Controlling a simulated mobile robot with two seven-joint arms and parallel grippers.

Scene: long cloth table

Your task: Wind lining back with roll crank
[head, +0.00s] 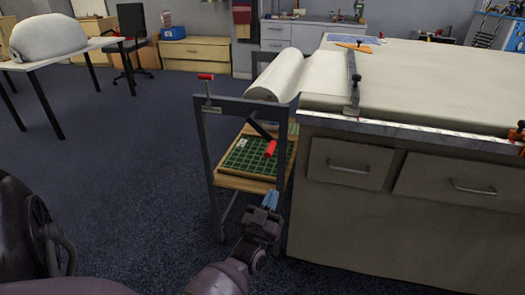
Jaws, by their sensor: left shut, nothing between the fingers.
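The roll of pale lining (277,76) lies on a dark metal stand (204,150) at the left end of the long table. Its sheet runs right onto the cloth-covered table top (440,85). A black crank with a red grip (270,148) sits on the near side of the stand, its grip pointing down and right. A second red handle (206,77) stands on a post at the stand's top left corner. My left gripper (271,198) is shut and empty, below the crank's grip and apart from it. My right gripper is not in view.
A wooden shelf holding a green gridded tray (245,155) sits low inside the stand. A metal bar (352,85) lies across the lining on the table. Drawers (350,165) front the table at right. Blue carpet (120,150) is clear on the left.

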